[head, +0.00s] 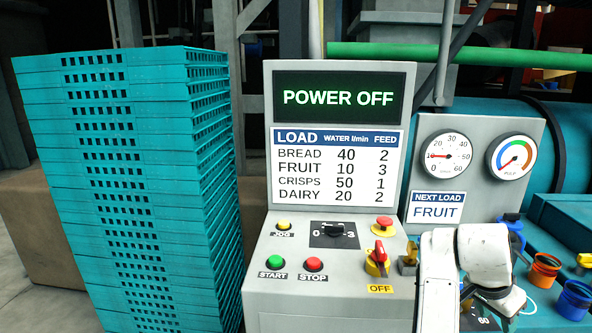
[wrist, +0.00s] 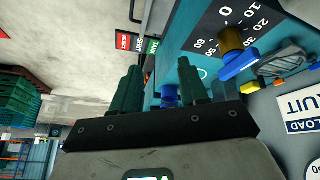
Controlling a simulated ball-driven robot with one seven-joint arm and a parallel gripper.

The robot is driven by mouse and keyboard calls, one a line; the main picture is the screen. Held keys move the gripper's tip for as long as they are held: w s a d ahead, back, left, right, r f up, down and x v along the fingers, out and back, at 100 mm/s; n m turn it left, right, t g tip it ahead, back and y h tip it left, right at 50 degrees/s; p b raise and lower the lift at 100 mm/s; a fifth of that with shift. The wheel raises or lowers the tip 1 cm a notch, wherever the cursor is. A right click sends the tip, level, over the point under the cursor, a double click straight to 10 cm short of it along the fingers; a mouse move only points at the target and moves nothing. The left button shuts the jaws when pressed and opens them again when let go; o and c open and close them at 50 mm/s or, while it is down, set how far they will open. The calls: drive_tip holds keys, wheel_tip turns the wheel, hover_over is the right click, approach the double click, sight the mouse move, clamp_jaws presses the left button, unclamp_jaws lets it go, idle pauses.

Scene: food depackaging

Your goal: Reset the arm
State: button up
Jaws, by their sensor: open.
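My white arm (head: 450,270) is raised at the lower right of the head view, in front of the panel's right edge. It hides part of the valve dial behind it, and my fingers cannot be made out there. In the wrist view my gripper (wrist: 158,68) shows two dark green fingers, apart and with nothing clearly held. A blue fitting (wrist: 169,94) shows in the gap between them, seemingly beyond. A brass valve with a blue handle (wrist: 240,62) is right of the fingers, apart from them, beside a dial marked 0 to 60.
The control panel (head: 338,185) reads POWER OFF. Its red-and-yellow switch (head: 378,258) stands above an OFF label. The NEXT LOAD sign (head: 436,208) reads FRUIT, below two gauges. Stacked teal crates (head: 130,180) fill the left. Orange and blue fittings (head: 544,270) stand right of my arm.

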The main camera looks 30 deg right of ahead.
drive_tip(key=s+a+f+n+t+y, duration=0.1)
drive_tip(key=s+a+f+n, duration=0.3)
drive_tip(key=a, duration=0.5)
drive_tip(key=s+a+f+n+y, duration=0.2)
drive_tip(key=s+a+f+n, duration=0.3)
drive_tip(key=a+f+n, duration=0.3)
drive_tip(key=s+a+f+n+t+y, duration=0.1)
drive_tip(key=s+a+f+n, duration=0.3)
drive_tip(key=a, duration=0.7)
wheel_tip(320, 180, down, 4)
drive_tip(key=shift+s+a+f+n+t+y, duration=0.25)
drive_tip(key=shift+n+y, duration=0.35)
drive_tip(key=shift+n, duration=0.6)
